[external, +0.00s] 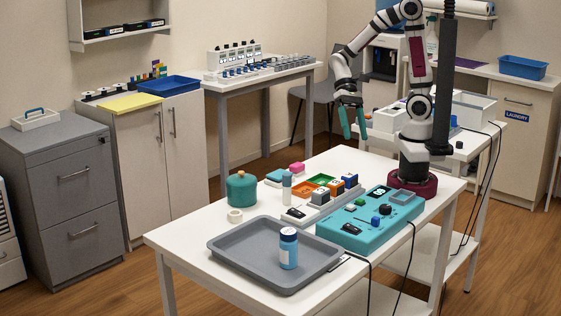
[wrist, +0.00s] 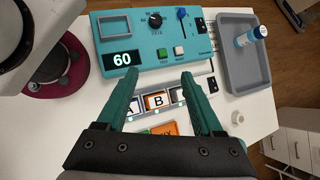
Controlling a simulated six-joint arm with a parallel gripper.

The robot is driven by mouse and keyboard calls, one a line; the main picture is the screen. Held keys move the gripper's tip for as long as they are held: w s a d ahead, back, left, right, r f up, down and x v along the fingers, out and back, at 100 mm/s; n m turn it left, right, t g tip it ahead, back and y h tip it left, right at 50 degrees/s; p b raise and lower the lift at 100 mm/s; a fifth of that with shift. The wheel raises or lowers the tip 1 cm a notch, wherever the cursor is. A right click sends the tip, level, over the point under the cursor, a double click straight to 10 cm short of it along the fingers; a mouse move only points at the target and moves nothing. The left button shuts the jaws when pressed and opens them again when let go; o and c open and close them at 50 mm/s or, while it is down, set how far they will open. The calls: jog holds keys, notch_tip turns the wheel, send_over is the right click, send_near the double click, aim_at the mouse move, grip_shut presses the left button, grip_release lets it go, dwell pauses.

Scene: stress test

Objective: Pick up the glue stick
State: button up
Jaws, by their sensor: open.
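A small upright white stick with a grey-blue cap (external: 287,187) stands on the white table behind the grey tray; it looks like the glue stick, but its label is too small to read. I cannot pick it out surely in the wrist view. My gripper (external: 355,137) hangs high above the table's back part, well apart from the stick, and is empty. In the wrist view its two teal fingers (wrist: 158,75) are spread apart, above the lettered blocks.
A blue-capped bottle (external: 288,250) stands in the grey tray (external: 225,246). A teal console (external: 365,222) lies to the right. Lettered blocks (external: 335,187) stand in a row near the stick. A teal jar (external: 241,189) and a tape roll (external: 235,215) are at the left.

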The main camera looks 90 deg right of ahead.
jog(key=w+d+f+m+t+y, duration=0.4)
jog(key=w+d+f+m, duration=0.25)
jog(key=w, duration=0.25)
jog(key=m+t, duration=0.4)
jog(key=m, duration=0.2)
send_near(287, 185)
jog(key=x, duration=0.3)
jog(key=f+x, duration=0.1)
jog(key=x, duration=0.2)
jog(key=d+x, duration=0.1)
jog(key=x, duration=0.2)
jog(key=shift+w+a+f, duration=0.2)
jog(key=shift+a+f, duration=0.05)
jog(key=shift+f, duration=0.2)
grip_shut()
